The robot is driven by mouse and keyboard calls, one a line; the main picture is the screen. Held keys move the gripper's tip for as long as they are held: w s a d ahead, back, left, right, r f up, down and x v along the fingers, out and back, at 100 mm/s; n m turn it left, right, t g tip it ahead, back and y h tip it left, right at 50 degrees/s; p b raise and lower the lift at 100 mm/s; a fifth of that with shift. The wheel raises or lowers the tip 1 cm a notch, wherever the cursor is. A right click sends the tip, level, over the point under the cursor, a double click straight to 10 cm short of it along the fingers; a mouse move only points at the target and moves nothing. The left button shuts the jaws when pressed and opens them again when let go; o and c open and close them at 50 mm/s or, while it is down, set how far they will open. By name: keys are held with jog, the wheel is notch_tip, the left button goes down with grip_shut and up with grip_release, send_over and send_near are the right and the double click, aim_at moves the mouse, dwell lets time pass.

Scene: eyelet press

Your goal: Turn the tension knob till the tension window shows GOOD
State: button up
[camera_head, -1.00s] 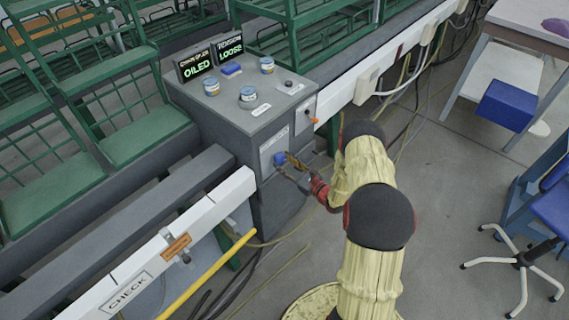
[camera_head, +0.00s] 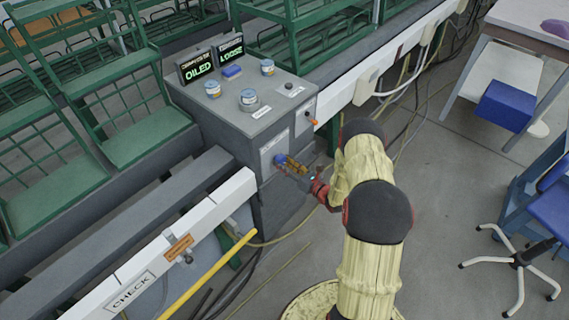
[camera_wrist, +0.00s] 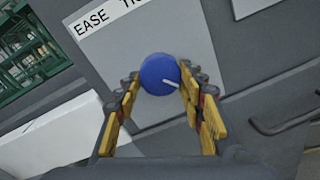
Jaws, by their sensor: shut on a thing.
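The blue tension knob (camera_head: 280,159) is on the light plate on the front face of the grey cabinet. In the wrist view the knob (camera_wrist: 160,74) shows a white pointer line aimed to the lower right. My gripper (camera_head: 287,163) is at the knob, its yellow-padded fingers (camera_wrist: 161,88) on either side of it and shut on it. The tension window (camera_head: 230,48) on top of the cabinet reads LOOSE. The plate's lettering (camera_wrist: 104,18) is partly visible, reading "EASE" and the start of another word.
A second window (camera_head: 197,66) reads OILED. An orange-tipped lever (camera_head: 312,121) is right of the knob. A white rail (camera_head: 205,217) and yellow bar (camera_head: 212,272) run at lower left.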

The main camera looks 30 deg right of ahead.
jog(key=shift+m, duration=0.9)
jog(key=shift+p, duration=0.3)
jog(key=o, duration=1.1)
jog(key=shift+o, duration=0.4)
jog(key=v, duration=1.2)
jog(key=shift+d+r, duration=0.1)
